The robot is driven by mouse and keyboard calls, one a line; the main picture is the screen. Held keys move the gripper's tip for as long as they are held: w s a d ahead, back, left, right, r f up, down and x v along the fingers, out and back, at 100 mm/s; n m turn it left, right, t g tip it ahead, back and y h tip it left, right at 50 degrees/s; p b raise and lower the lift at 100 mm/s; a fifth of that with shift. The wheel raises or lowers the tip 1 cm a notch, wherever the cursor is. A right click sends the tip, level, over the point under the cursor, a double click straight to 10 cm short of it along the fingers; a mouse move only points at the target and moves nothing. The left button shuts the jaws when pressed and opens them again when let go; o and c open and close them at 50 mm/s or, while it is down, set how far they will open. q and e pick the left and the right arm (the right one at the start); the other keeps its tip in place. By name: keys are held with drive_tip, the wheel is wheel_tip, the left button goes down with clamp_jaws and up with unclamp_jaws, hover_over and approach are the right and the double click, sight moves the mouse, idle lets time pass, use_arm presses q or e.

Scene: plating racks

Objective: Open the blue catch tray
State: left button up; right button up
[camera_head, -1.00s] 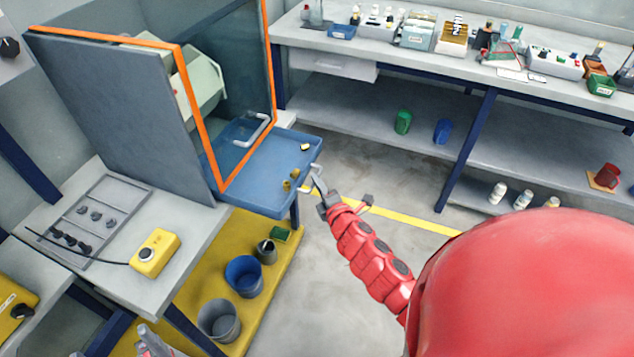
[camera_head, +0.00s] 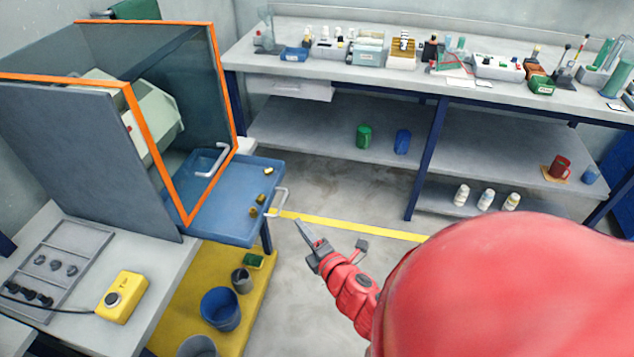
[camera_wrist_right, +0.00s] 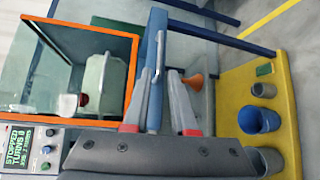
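The blue catch tray (camera_head: 225,228) sticks out from under the orange-edged enclosure (camera_head: 135,110), with several small brass-coloured pieces on it. Its pale bar handle (camera_head: 279,202) is on the outer right side. My right gripper (camera_head: 300,228) is just right of and below the handle, apart from it in the head view. In the right wrist view my right gripper (camera_wrist_right: 160,95) has its two grey-tipped fingers spread, nothing clamped between them. The tray's edge (camera_wrist_right: 154,60) and handle (camera_wrist_right: 160,52) show ahead, in line with the gap. My left gripper is not in view.
A yellow platform (camera_head: 180,318) with buckets lies below the tray. A yellow control box (camera_head: 122,297) sits on the bench at left. A long workbench (camera_head: 420,85) with lab items stands at the back. Open floor lies right of the tray.

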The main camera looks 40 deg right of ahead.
drive_tip(key=p+v, duration=0.1)
drive_tip(key=v, duration=0.5)
drive_tip(key=shift+s+p, duration=0.35)
drive_tip(key=shift+a, duration=0.1)
